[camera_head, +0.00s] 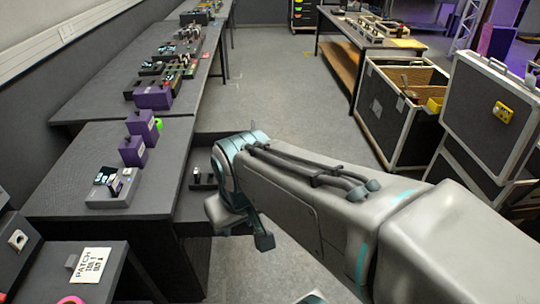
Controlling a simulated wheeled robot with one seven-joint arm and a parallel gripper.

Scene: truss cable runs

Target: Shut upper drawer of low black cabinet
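The low black cabinet (75,165) stands at the left, with a dark flat top. A dark drawer (203,138) sticks out from its right side, just below the top, so it is open. A small dark item with a light part (200,178) lies inside it. My gripper (240,226) is by the near right part of the drawer. My grey arm covers the drawer's right end and front. I cannot tell whether the gripper touches the drawer, or whether its fingers are apart.
Purple boxes (133,152) and a grey device (112,190) stand on the cabinet top. A long bench (95,95) with several devices runs behind. Open black cases (395,115) stand at the right. The grey floor (275,75) between is clear.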

